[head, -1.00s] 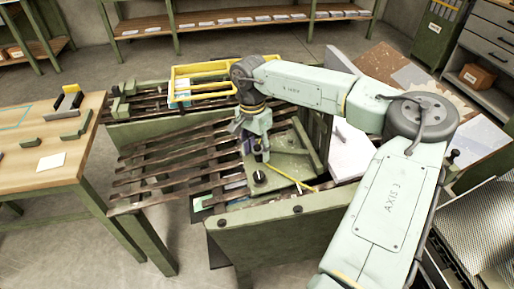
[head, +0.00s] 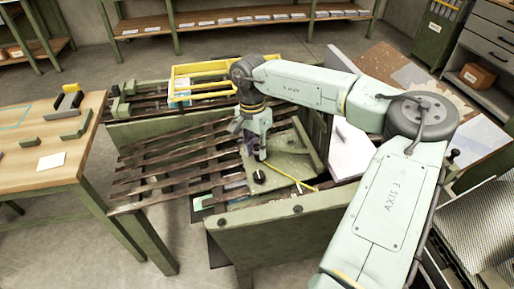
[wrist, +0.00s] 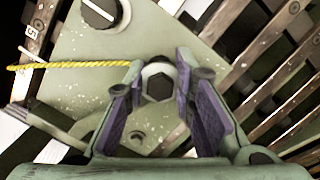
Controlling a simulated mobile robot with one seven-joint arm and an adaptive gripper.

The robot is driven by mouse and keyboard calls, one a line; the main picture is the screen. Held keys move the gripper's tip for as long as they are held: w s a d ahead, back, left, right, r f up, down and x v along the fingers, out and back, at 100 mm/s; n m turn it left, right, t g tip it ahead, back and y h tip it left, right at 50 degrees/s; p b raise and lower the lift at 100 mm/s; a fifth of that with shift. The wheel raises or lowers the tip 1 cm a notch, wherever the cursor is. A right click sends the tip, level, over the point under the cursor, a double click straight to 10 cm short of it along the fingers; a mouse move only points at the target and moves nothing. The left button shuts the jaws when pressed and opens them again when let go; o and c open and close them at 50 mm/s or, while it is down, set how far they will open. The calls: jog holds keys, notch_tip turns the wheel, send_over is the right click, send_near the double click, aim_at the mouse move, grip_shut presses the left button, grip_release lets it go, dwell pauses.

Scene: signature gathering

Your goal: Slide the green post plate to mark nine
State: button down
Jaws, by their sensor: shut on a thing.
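The green post plate (head: 290,166) lies at the right end of the slatted bench in the head view. It fills the upper middle of the wrist view (wrist: 75,55), pale and speckled. A post with a dark hex top (wrist: 160,80) stands up from it. My gripper (wrist: 161,88) is shut on this post, with purple-padded fingers on either side; it also shows over the plate in the head view (head: 262,157). A black knob with a white line (wrist: 100,12) sits on the plate.
A yellow cord (wrist: 70,66) runs across the plate. Dark slats (head: 170,165) extend to the left. A green front panel (head: 275,225) stands before the plate. A yellow-framed tray (head: 200,90) is behind, and a wooden table (head: 85,150) is at left.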

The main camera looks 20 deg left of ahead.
jog(key=s+a+f+b, duration=0.1)
jog(key=s+a+b, duration=0.1)
jog(key=s+a, duration=0.2)
jog(key=a, duration=0.2)
jog(key=shift+s+a+f+b, duration=0.2)
jog(key=shift+s+a+b, duration=0.05)
jog(key=shift+a+b, duration=0.05)
jog(key=c, duration=1.3)
grip_release()
jog(key=shift+c, duration=0.2)
jog(key=shift+r, duration=0.15)
notch_tip(320, 180, up, 12)
jog(key=a, duration=0.1)
jog(key=shift+w, duration=0.25)
jog(key=shift+s+f, duration=0.1)
jog(key=shift+f, duration=0.15)
